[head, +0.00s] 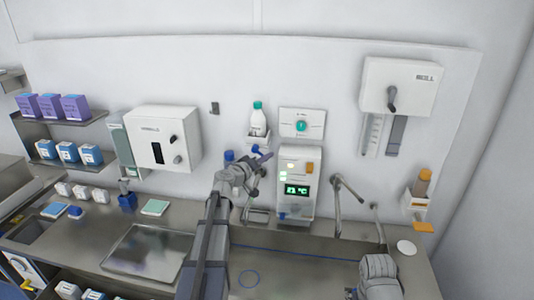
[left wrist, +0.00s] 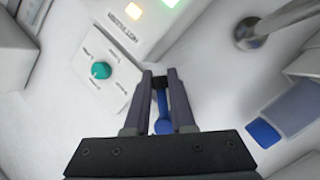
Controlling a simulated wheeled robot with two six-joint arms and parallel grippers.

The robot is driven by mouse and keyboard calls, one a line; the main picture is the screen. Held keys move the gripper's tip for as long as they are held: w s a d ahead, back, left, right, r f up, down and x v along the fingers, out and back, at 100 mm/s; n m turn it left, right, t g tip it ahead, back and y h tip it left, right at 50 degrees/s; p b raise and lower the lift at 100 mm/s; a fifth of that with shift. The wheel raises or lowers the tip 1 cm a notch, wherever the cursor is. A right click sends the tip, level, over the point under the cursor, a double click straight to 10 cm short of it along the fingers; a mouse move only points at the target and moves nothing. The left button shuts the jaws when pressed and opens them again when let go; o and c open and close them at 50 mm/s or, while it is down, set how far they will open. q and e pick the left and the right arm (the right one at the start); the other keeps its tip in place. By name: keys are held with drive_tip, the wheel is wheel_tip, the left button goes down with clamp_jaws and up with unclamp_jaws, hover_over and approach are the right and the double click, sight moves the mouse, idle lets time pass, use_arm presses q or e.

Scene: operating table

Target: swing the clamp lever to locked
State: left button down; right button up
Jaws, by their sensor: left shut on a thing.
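The clamp lever (left wrist: 162,106) shows in the left wrist view as a thin blue bar with a rounded blue end and a dark block at the other end. It lies between the two dark fingers of my left gripper (left wrist: 161,78), which is shut on it. In the head view my left gripper (head: 262,158) is at the wall, just left of the white unit with the green display; it hides most of the lever there. Whether the lever stands at locked cannot be read. My right gripper (head: 372,280) is low at the bottom right, away from the lever, its fingers unclear.
The white display unit (head: 298,205) stands close right of my left gripper. A panel with a teal knob (head: 302,125) is above it, and a green-capped bottle (head: 258,120) is beside that. A bent metal pipe (head: 338,205) stands further right. A steel tray (head: 150,252) lies on the counter.

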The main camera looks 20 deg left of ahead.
use_arm(q)
drive_tip(key=shift+s+a+f+m+g+y+p, duration=0.2)
drive_tip(key=shift+a+m+g+y+p, duration=0.35)
drive_tip(key=shift+m, duration=0.6)
drive_tip(key=shift+s+a+f+m+g+y+p, duration=0.1)
drive_tip(key=shift+a+f+m+g+y+p, duration=0.25)
drive_tip(key=shift+a+m+y+p, duration=0.6)
drive_tip(key=shift+s+a+f+m+g+y+p, duration=0.15)
drive_tip(key=shift+a+m+g+y+p, duration=0.25)
drive_tip(key=shift+m, duration=0.9)
drive_tip(key=shift+a, duration=0.15)
drive_tip(key=c, duration=0.9)
unclamp_jaws()
drive_tip(key=shift+s, duration=0.15)
drive_tip(key=shift+o, duration=0.7)
drive_tip(key=p+v, duration=0.3)
drive_tip(key=v, duration=0.4)
drive_tip(key=shift+s+r, duration=0.35)
